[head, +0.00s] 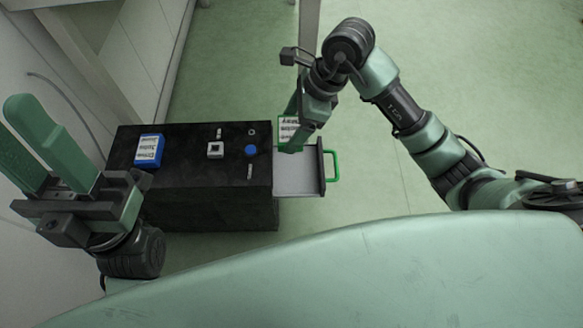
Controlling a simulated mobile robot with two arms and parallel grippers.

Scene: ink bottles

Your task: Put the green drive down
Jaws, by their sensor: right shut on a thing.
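The green drive (287,131), with a white lettered label, is held in my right gripper (296,124). My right gripper is shut on it, and its fingers hide part of the drive. In the picture the drive overlaps the back of an open drawer (297,181) and the right edge of the black cabinet (200,190). I cannot tell whether it touches either. My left gripper (32,150) is at the far left, empty, with its fingers apart.
A blue drive (149,147) with a white label lies on the cabinet top at left. A blue knob (251,150) and a white square fitting (215,150) are also on top. The pulled-out drawer has a green handle (334,166). The green floor to the right is clear.

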